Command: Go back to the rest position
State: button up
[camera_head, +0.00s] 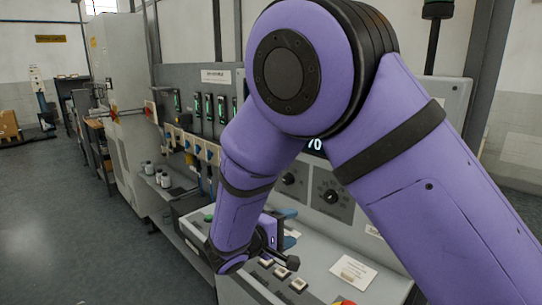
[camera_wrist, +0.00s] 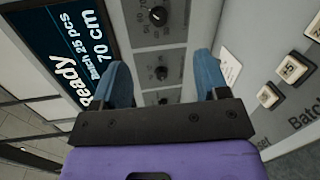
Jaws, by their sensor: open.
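My gripper (camera_wrist: 162,82) shows in the wrist view with two blue fingers spread apart and nothing between them. It faces a grey control panel with dark knob plates (camera_wrist: 160,45). In the head view my purple arm bends down over the machine's console, and my gripper (camera_head: 289,232) is partly hidden behind the forearm, close above the sloped button panel (camera_head: 318,278).
A display (camera_wrist: 65,50) reading "Ready", "Batch 25 pcs" and "70 cm" is left of my fingers. White push buttons (camera_wrist: 295,68) are at right. A grey cabinet (camera_head: 122,100) and small jars (camera_head: 165,180) stand left. Open floor (camera_head: 80,230) lies at left.

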jog(key=s+d+r+m+g+y, duration=0.1)
jog(key=s+d+r+m+g, duration=0.2)
jog(key=d, duration=0.4)
jog(key=s+d+r+m+g+y, duration=0.1)
jog(key=s+d+r+g+y, duration=0.15)
jog(key=d+r, duration=0.3)
jog(key=s+d+r+m+g, duration=0.2)
jog(key=s+d+r+g, duration=0.15)
jog(key=d, duration=0.35)
jog(key=s+d+r+m+t+y, duration=0.2)
jog(key=s+d+r+y, duration=0.1)
jog(key=s, duration=0.6)
jog(key=s+d+r+m+t+y, duration=0.1)
jog(key=s+d+r+y, duration=0.2)
jog(key=s, duration=0.6)
notch_tip(320, 180, up, 3)
jog(key=y, duration=0.2)
jog(key=shift+d+m+t+y, duration=0.35)
jog(key=shift+m+t, duration=0.05)
